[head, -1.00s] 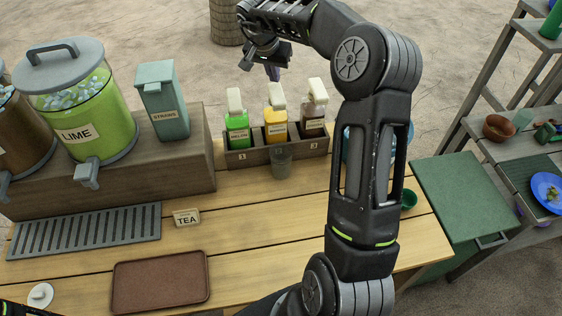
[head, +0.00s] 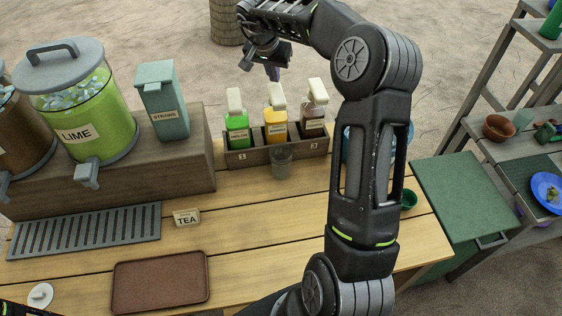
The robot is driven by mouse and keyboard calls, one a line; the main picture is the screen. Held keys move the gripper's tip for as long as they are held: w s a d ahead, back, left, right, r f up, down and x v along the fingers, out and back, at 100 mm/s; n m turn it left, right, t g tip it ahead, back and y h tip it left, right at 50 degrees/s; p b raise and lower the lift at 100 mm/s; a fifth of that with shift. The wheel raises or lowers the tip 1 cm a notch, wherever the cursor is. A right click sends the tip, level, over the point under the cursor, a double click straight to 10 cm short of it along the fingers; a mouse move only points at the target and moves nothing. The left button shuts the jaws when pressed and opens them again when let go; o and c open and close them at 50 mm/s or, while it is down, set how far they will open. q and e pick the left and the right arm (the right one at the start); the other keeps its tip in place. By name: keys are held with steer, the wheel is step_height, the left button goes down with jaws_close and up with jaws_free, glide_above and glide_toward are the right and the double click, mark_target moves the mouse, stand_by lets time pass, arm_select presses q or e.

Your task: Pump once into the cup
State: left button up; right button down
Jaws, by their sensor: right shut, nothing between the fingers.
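A clear grey cup (head: 281,161) stands upright on the table in front of the middle slot of a wooden rack (head: 243,158). The rack holds three pump bottles: a green one (head: 237,128) at left, a yellow one (head: 275,122) in the middle and a brown one (head: 314,112) at right. My right gripper (head: 273,74) is shut and empty, pointing down above the yellow bottle's pump head (head: 276,95). Whether it touches the pump head cannot be told. The cup's contents are unclear. My left gripper is not clearly visible.
A lime dispenser (head: 87,115) and a straws box (head: 164,100) stand on a raised shelf at left. A brown tray (head: 160,281), a TEA sign (head: 187,217) and a drip grille (head: 88,231) lie in front. My right arm crosses the right side of the table.

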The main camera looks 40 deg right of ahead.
mark_target(275, 86)
steer(key=shift+f, duration=0.2)
stand_by(0.6)
steer(key=shift+f, duration=1.5)
steer(key=shift+r, duration=1.65)
steer(key=shift+r, duration=0.15)
steer(key=shift+r, duration=2.85)
steer(key=shift+s, duration=0.1)
